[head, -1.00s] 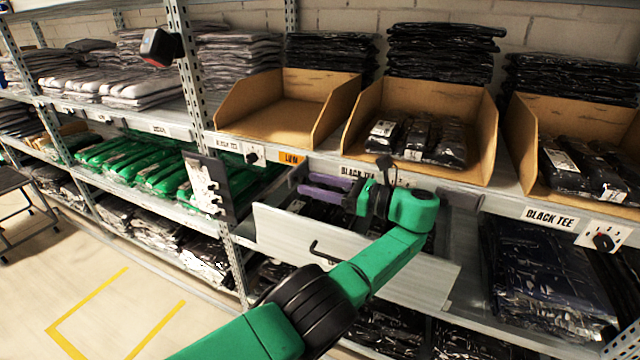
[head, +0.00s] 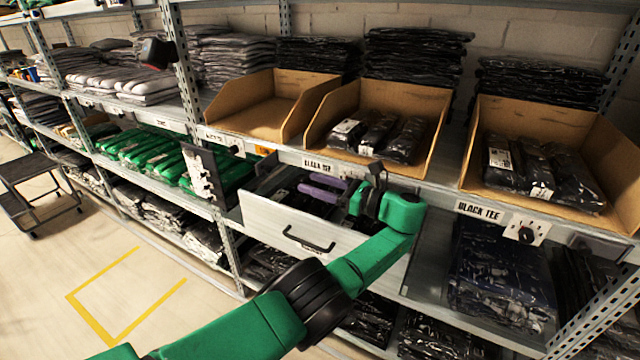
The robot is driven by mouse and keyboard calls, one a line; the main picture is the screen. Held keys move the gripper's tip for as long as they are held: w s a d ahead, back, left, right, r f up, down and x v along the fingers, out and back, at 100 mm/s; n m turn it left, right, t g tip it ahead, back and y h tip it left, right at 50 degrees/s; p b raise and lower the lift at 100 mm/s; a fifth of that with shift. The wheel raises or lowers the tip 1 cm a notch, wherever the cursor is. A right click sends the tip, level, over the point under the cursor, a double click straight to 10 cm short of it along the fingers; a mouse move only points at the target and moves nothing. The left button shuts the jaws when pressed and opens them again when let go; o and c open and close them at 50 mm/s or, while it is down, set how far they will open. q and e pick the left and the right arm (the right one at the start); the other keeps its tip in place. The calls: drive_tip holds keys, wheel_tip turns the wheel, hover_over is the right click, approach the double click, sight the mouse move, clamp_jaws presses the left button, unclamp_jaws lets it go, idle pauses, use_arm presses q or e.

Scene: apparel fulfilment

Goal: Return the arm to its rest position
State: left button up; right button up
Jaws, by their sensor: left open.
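My left arm comes in from the bottom left, green with a black joint, and reaches up to the shelf. Its left gripper (head: 322,189) has purple fingers, points to the left and is open. It is above the open drawer, and I see nothing between its fingers. The pulled-out grey drawer (head: 270,218) has a black handle on its front and dark bagged items inside; my arm hides its right part. My right gripper does not show.
Cardboard bins stand on the shelf above: one empty (head: 262,117), others (head: 345,100) (head: 478,150) with black bagged shirts. Green packages (head: 150,157) lie at left. Floor at lower left is clear.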

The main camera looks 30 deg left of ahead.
use_arm(q)
wheel_tip(320, 180, down, 22)
drive_tip(key=s+a+t+h+p, duration=0.2)
drive_tip(key=a+h, duration=0.1)
drive_tip(key=h, duration=0.2)
drive_tip(key=s+d+f+n+g+h+p, duration=0.1)
drive_tip(key=s+f+h, duration=0.2)
drive_tip(key=s+f, duration=0.5)
drive_tip(key=s+d+f+n+g+h, duration=0.1)
drive_tip(key=s+f+h, duration=0.25)
drive_tip(key=f, duration=0.85)
drive_tip(key=s+f+n+h+p, duration=0.1)
drive_tip(key=s+f+n, duration=0.3)
drive_tip(key=s, duration=0.7)
drive_tip(key=s+d+f+n+h+p, duration=0.1)
drive_tip(key=s+f+n+h, duration=0.2)
drive_tip(key=s, duration=0.8)
drive_tip(key=s+f+n+h+p, duration=0.1)
drive_tip(key=s+f+n+h, duration=0.1)
drive_tip(key=s+f+n, duration=0.5)
drive_tip(key=s, duration=0.4)
drive_tip(key=shift+d, duration=0.15)
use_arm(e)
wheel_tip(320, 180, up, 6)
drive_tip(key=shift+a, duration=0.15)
